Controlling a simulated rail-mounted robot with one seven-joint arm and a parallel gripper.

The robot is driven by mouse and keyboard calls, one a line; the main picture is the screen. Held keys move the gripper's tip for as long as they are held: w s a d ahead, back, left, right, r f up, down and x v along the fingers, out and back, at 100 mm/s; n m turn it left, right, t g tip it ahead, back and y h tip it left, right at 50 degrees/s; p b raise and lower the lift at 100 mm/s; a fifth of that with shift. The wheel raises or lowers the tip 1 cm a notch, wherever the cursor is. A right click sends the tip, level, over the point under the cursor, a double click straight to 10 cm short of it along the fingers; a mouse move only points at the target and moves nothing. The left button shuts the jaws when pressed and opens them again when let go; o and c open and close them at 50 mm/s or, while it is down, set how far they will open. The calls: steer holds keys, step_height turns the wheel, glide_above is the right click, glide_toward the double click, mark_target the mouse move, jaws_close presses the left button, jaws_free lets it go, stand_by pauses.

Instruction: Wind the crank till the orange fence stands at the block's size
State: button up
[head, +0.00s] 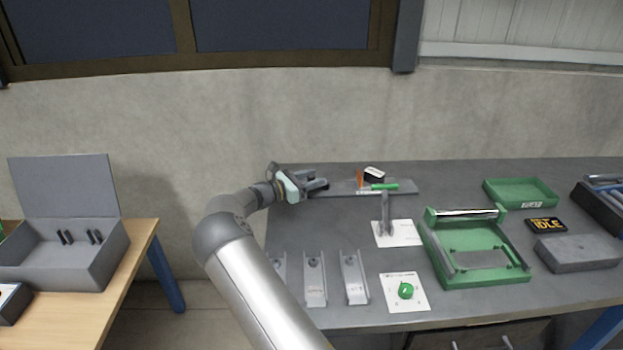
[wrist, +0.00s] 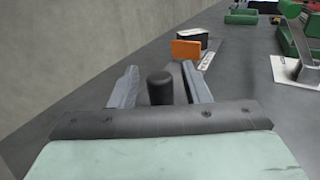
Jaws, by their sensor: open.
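The orange fence (head: 360,179) stands upright on a low grey base at the back of the table; it also shows in the wrist view (wrist: 186,49). A dark block with a white top (head: 374,172) is close behind it, also in the wrist view (wrist: 193,38); I cannot tell whether they touch. A black upright knob (wrist: 159,88), apparently the crank's handle, stands between the fingers of my gripper (wrist: 160,70). The fingers are open with a gap on each side of it. In the head view my gripper (head: 322,185) hides the knob.
A pale scale strip (wrist: 207,60) lies beside the fence. A green piece (head: 384,187) lies right of it. A grey lever on a white plate (head: 398,238), a green tray (head: 480,283) and a green knob (head: 405,290) stand nearer. The wall is close behind my gripper.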

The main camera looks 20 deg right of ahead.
steer(key=shift+c, duration=0.3)
jaws_close()
steer(key=shift+w+f+m+g+b, duration=0.1)
steer(key=shift+w+m+g+b, duration=0.25)
steer(key=shift+g, duration=0.3)
steer(key=shift+w+m+g+b, duration=0.15)
steer(key=shift+m+g+b, duration=0.3)
steer(key=shift+g, duration=0.2)
steer(key=shift+w+m+g+b, duration=0.2)
steer(key=shift+m+g+b, duration=0.35)
steer(key=shift+g, duration=0.35)
steer(key=shift+o, duration=0.3)
jaws_free()
steer(key=shift+a, duration=0.1)
steer(key=shift+w+a+b, duration=0.2)
steer(key=shift+w+a, duration=0.05)
steer(key=shift+a, duration=1.6)
steer(key=shift+w+a+b, duration=0.2)
steer(key=shift+a, duration=1.65)
